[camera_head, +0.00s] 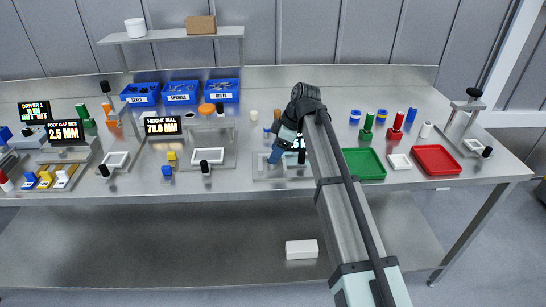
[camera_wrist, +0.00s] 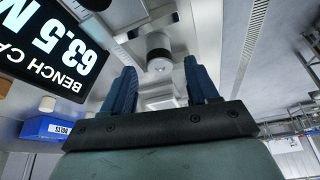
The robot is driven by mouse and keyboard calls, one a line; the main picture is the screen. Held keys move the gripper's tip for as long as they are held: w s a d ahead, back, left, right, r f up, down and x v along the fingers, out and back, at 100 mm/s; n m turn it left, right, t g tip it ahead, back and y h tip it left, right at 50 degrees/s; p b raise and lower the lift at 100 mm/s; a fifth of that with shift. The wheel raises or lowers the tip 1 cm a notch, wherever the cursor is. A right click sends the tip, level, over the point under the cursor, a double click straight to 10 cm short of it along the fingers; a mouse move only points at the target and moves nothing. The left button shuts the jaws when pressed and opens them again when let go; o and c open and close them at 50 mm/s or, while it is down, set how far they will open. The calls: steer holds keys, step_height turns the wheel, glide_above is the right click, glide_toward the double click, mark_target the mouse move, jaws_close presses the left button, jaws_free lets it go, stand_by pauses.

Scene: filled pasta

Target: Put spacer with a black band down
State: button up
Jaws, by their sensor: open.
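The spacer with a black band (camera_wrist: 158,54) is a short pale cylinder in the wrist view, just beyond and between my fingertips. It appears clear of both fingers. My gripper (camera_wrist: 161,66) is open, with one blue finger on each side and a gap between them. In the head view my gripper (camera_head: 274,156) is low over the grey bench fixture (camera_head: 262,175) at the middle of the bench. The arm and fingers hide the spacer there. What the spacer rests on is not clear.
The bench caliper display (camera_wrist: 60,45) is close on the left in the wrist view. Blue bins (camera_head: 181,92) stand behind left.

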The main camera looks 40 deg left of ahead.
steer(key=v, duration=0.8)
steer(key=shift+r, duration=0.3)
steer(key=shift+w+d, duration=0.1)
